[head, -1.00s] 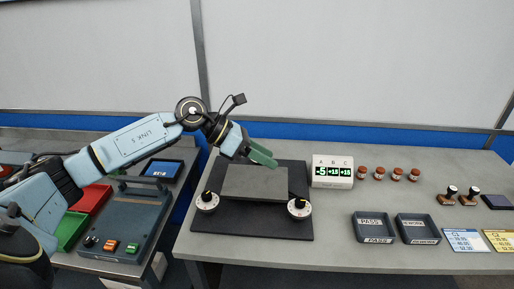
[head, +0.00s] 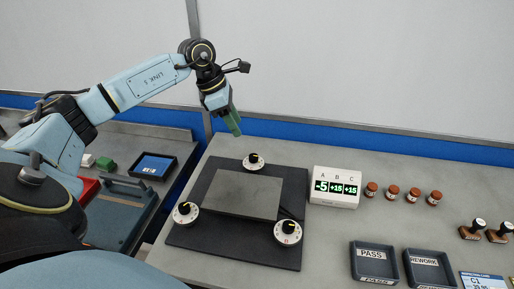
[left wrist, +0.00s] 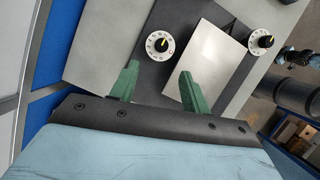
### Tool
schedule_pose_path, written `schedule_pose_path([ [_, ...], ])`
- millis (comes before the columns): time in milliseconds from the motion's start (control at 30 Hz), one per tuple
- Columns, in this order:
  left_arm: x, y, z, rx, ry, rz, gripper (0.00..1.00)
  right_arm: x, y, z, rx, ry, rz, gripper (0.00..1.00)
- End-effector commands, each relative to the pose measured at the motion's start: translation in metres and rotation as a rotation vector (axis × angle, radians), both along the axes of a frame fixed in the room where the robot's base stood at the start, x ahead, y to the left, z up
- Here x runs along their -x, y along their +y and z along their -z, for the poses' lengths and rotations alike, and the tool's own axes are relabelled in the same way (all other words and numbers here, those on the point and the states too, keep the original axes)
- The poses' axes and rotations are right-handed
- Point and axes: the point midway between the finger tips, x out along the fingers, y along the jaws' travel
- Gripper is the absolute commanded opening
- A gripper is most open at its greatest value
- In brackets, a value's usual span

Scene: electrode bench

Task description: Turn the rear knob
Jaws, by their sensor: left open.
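The rear knob (head: 253,161) is a white dial with a black and yellow pointer at the back of the black base board (head: 200,238), behind a grey plate (head: 248,194). In the left wrist view, the rear knob (left wrist: 160,45) lies just beyond the fingertips, roughly midway across the gap. My left gripper (head: 236,130) points down, above and behind the rear knob and apart from it. Its green fingers (left wrist: 159,70) are open with nothing between them. My right gripper is not in view.
Two more knobs stand at the board's front left (head: 185,213) and front right (head: 287,231). A white display box (head: 336,201) stands right of the board. Trays marked PASS (head: 374,264) and REWORK (head: 430,270) lie further right. The wall is behind the bench.

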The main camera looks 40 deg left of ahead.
Motion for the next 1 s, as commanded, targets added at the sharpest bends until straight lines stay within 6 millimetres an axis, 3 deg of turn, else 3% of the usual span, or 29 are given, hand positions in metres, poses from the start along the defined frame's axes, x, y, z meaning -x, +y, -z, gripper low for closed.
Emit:
schedule_pose_path([
  [100, -0.006, -0.008, 0.023, 0.003, 0.004, 0.001, 0.47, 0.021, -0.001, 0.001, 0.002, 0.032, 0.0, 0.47],
  [233, -0.014, -0.016, 0.05, 0.006, 0.003, 0.001, 0.47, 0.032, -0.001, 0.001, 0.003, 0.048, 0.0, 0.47],
  [500, -0.026, -0.029, 0.093, 0.003, 0.001, 0.001, 0.47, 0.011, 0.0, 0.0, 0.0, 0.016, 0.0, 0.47],
  [700, -0.03, -0.033, 0.107, 0.002, -0.001, 0.0, 0.47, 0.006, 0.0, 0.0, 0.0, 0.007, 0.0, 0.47],
  [1000, -0.031, -0.033, 0.109, 0.001, -0.001, 0.0, 0.47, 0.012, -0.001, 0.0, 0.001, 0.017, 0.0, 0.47],
])
